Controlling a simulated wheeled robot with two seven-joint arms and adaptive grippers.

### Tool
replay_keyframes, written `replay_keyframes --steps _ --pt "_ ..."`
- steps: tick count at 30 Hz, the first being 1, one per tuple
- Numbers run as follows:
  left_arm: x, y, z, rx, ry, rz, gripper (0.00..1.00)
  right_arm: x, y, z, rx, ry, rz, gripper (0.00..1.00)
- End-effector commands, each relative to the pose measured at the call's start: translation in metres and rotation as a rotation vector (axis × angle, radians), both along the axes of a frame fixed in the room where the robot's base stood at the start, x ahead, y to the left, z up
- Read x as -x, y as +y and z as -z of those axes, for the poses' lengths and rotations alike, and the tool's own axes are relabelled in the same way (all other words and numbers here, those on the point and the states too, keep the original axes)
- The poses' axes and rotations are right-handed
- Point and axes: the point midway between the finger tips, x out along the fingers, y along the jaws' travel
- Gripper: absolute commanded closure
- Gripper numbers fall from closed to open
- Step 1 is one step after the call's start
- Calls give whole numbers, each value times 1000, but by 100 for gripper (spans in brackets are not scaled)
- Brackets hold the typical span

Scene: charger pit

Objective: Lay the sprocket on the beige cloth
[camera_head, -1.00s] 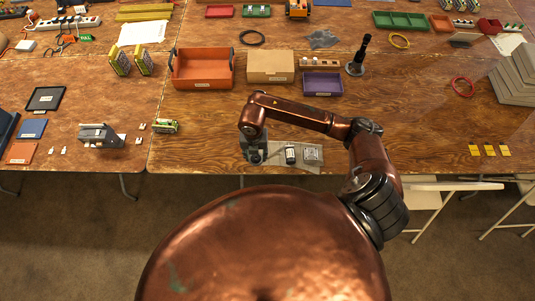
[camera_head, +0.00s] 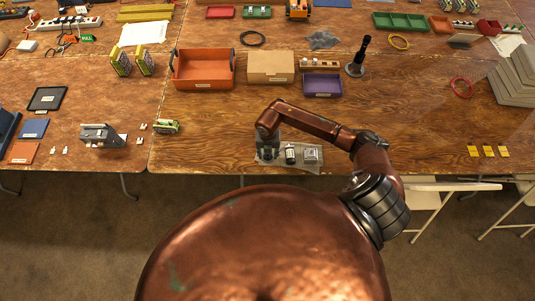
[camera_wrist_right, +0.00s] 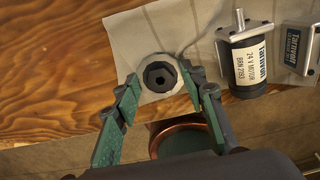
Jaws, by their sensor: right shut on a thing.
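The beige cloth (camera_head: 302,167) lies at the table's front edge, and it fills the upper middle of the right wrist view (camera_wrist_right: 128,38). My right gripper (camera_head: 267,154) is over the cloth's left part. In the wrist view its green fingers (camera_wrist_right: 160,78) are closed on the sprocket (camera_wrist_right: 160,75), a dark ring with an angular hole. The sprocket is over the cloth near its edge; I cannot tell whether it touches. In the head view the gripper hides the sprocket. My left gripper is not in view.
On the cloth, right of the gripper, are a black-and-white motor (camera_head: 290,154) and a grey labelled box (camera_head: 311,155). A small green-and-white item (camera_head: 166,126) lies to the left. Behind stand an orange bin (camera_head: 203,83), cardboard box (camera_head: 271,67) and purple tray (camera_head: 322,85).

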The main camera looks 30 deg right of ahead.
Motion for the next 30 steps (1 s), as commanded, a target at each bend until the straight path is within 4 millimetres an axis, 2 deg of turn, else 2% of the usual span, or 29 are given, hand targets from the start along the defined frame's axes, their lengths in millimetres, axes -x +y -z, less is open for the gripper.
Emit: replay_keyframes --steps 14,15,19,20,27,30 --pt "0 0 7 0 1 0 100 0 0 11 1 1 0 88" --pt "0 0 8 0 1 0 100 1 0 12 0 1 0 92" --pt "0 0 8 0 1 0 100 1 0 14 1 3 0 92" --pt "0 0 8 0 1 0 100 2 0 14 1 4 0 61" --pt "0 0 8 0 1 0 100 3 0 15 1 6 0 44" --pt "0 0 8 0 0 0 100 2 0 14 0 5 0 44"
